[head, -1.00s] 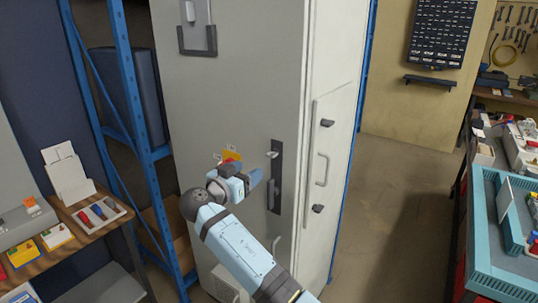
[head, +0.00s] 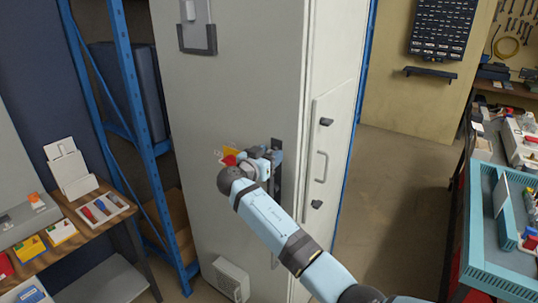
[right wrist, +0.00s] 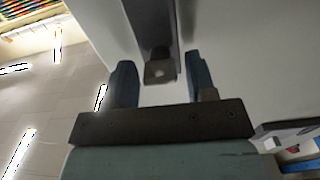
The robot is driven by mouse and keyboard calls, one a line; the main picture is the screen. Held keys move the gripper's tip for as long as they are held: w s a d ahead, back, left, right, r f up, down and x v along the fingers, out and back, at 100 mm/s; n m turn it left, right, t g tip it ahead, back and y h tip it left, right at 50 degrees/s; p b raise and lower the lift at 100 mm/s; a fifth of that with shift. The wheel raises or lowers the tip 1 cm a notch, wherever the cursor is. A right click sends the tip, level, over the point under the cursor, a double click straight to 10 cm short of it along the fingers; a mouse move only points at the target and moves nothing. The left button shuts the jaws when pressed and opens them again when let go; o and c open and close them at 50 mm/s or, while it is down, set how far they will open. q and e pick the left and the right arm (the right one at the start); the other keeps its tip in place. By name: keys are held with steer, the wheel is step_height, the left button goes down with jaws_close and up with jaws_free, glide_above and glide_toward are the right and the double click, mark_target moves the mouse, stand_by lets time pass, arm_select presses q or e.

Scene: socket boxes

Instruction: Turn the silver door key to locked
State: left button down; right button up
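A tall grey cabinet (head: 235,90) stands in front of me, with a dark upright lock plate (head: 277,190) near the right edge of its front. My right gripper (head: 276,158) is at the upper part of this plate and covers much of it. In the right wrist view my right gripper's fingers (right wrist: 161,65) are apart, with a small grey metal piece (right wrist: 160,72) between them and gaps on both sides. I cannot tell whether this piece is the silver key. In the head view the gripper and wrist hide this spot. My left gripper is out of view.
A red and yellow label (head: 231,156) is on the cabinet front beside my wrist. The cabinet's side has a pale handle (head: 320,166). A wooden shelf (head: 85,235) stands at left, a teal tray (head: 490,265) at right. The floor (head: 390,190) between is clear.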

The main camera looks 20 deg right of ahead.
steer(key=c, duration=0.7)
